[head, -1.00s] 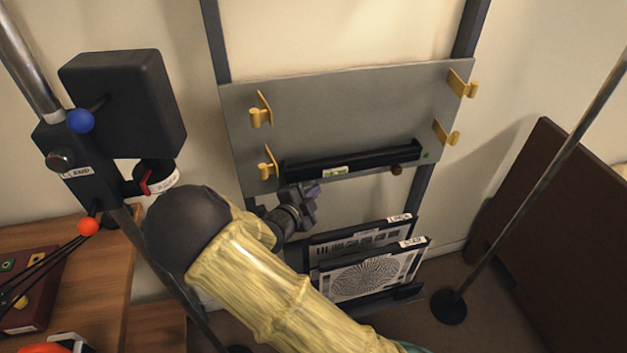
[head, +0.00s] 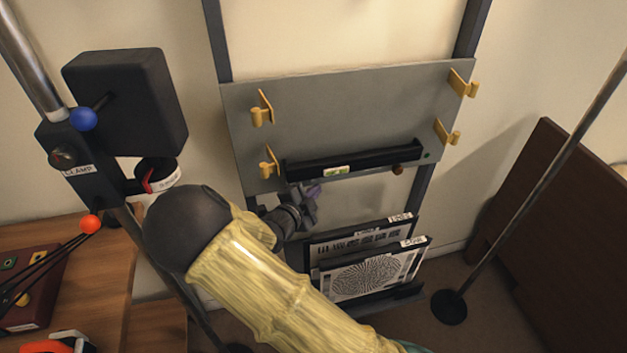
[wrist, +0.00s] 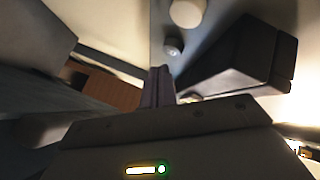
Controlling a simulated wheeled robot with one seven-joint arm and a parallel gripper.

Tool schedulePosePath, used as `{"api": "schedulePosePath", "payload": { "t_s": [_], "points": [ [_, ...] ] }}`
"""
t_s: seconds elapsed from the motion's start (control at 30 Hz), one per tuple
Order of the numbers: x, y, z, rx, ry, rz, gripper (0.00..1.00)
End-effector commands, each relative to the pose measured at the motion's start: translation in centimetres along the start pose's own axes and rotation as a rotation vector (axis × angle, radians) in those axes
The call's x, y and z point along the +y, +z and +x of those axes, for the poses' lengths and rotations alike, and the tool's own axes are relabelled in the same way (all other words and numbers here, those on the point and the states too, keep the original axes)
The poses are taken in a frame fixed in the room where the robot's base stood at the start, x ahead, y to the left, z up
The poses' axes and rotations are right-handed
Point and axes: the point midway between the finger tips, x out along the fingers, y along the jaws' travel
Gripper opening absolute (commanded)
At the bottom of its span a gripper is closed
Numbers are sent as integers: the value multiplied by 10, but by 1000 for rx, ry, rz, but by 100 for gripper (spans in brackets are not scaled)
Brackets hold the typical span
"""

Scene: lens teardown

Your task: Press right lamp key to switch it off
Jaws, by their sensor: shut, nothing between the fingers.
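My gripper (head: 314,190) is in the head view, just below the lower edge of an upright grey panel (head: 350,110). Its purple-grey fingers are together and empty; they also show in the wrist view (wrist: 158,86). A black ledge (head: 350,160) with a small label runs along the panel's lower edge, above and right of the fingers. A small brown knob (head: 397,170) is at its right end, apart from the gripper. I cannot tell which part is the right lamp key. In the wrist view, a round grey knob (wrist: 172,47) is beyond the fingertips, beside a dark box (wrist: 245,60).
Yellow clips (head: 447,132) stick out from the panel. Framed test charts (head: 370,272) stand below it. A black clamp head (head: 125,100) on a pole and a wooden table (head: 100,270) with a dark red box (head: 35,290) are at left. A thin stand (head: 540,190) is at right.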

Motion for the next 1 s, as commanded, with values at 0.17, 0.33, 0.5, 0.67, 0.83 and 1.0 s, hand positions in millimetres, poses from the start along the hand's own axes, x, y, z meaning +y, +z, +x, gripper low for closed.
{"api": "schedulePosePath", "payload": {
  "t_s": [0.17,0.33,0.5,0.67,0.83,1.0],
  "points": [
    [0,0,0,0,0,0,0],
    [0,0,0,0,0,0,0],
    [-3,2,-1,-2,-2,-1,0],
    [-6,4,0,-3,-2,-1,0],
    [-6,5,4,0,0,0,0],
    [-5,5,5,2,2,1,0]
  ]
}}
